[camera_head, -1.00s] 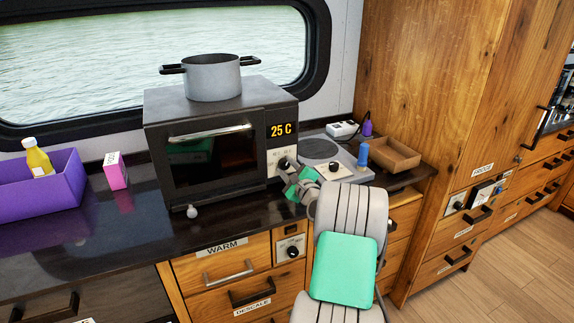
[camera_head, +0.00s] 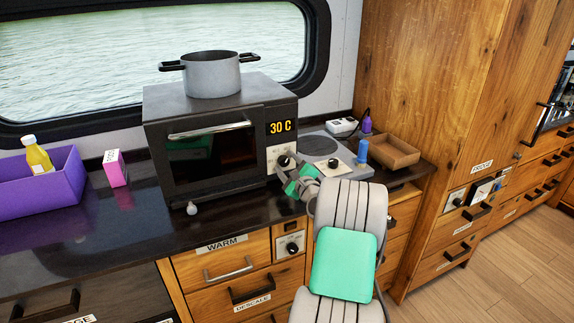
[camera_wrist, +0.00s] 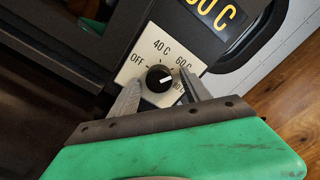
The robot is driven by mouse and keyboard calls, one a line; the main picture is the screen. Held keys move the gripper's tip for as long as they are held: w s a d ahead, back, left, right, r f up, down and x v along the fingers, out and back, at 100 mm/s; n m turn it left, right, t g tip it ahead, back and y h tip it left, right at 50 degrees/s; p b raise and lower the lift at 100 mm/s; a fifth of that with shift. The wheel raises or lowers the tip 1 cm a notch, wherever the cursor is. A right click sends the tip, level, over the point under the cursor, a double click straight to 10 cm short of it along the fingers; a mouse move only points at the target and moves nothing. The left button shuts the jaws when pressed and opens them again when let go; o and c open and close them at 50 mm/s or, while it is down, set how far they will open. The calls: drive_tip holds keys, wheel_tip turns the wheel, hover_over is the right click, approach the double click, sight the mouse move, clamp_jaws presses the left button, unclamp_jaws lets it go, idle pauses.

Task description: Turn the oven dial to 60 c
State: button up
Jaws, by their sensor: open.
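The black oven (camera_head: 215,140) stands on the counter, and its display (camera_head: 281,127) reads 30 C. Its round black dial (camera_wrist: 160,78) sits on a pale plate marked OFF, 40 C, 60 C and a partly covered label. The white mark on the dial points right, in the general direction of the 60 C side in the tilted wrist view. The dial also shows in the head view (camera_head: 284,161). My gripper (camera_head: 293,179) is at the dial; in the wrist view its open fingers stand on either side of the knob. I cannot tell whether they touch it.
A grey pot (camera_head: 211,75) stands on the oven. A hob (camera_head: 322,147), a blue cylinder (camera_head: 362,151) and a wooden tray (camera_head: 388,153) are to the right. A purple bin (camera_head: 50,190) with a yellow bottle and a pink box (camera_head: 114,168) are left. Counter before the oven is mostly clear.

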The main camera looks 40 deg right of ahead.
drive_tip(key=b+v, duration=0.1)
drive_tip(key=v, duration=0.6)
drive_tip(key=shift+s, duration=0.4)
drive_tip(key=shift+a, duration=0.15)
